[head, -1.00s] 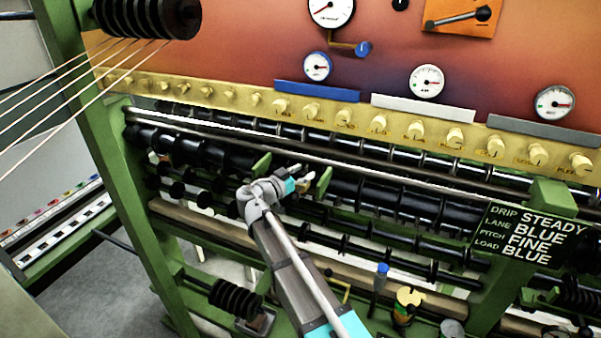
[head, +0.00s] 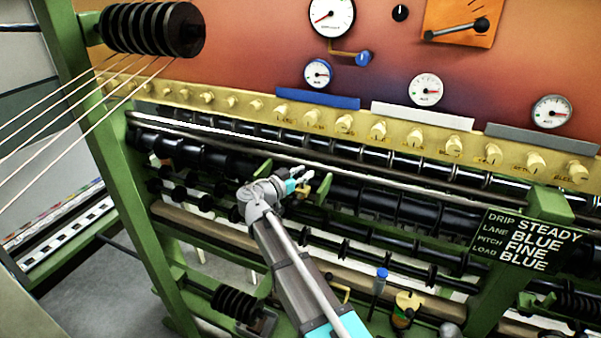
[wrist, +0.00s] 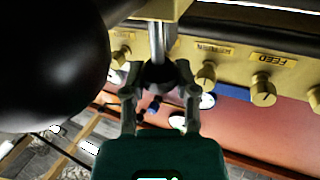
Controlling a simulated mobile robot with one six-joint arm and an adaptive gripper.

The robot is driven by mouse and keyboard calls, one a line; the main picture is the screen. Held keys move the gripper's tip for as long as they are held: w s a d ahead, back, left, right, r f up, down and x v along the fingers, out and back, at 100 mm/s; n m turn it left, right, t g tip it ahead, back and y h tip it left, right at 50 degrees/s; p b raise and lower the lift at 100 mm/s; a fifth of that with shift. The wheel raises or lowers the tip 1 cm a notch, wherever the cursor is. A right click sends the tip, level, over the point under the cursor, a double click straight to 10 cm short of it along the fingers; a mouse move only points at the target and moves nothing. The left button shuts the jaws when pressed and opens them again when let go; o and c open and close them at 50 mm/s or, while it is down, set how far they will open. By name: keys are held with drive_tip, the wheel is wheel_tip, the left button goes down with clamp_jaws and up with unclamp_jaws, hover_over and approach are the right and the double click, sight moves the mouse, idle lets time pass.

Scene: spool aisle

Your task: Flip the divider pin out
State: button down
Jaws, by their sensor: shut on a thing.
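My gripper (wrist: 160,88) is shut on the dark rounded end of a short steel pin (wrist: 157,42), which I take to be the divider pin. The pin's shaft runs from between the fingertips to a yellow block (wrist: 162,8) at the top of the wrist view. In the head view my gripper (head: 302,174) is at the black rollers, between two green brackets. The pin is too small to make out there. A small brass-coloured piece (head: 304,190) shows just below the fingers.
A large black rounded body (wrist: 50,60) fills the left of the wrist view, close to the fingers. A steel rail (head: 230,145) runs above my gripper. Green brackets (head: 324,190) stand close by. A yellow strip of knobs (head: 378,131) lies above.

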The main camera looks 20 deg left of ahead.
drive_tip(key=shift+r, duration=0.15)
drive_tip(key=shift+c, duration=1.8)
unclamp_jaws()
drive_tip(key=shift+s, duration=0.1)
drive_tip(key=v, duration=1.1)
drive_tip(key=shift+s+a, duration=0.2)
drive_tip(key=shift+s, duration=0.15)
drive_tip(key=shift+s, duration=0.1)
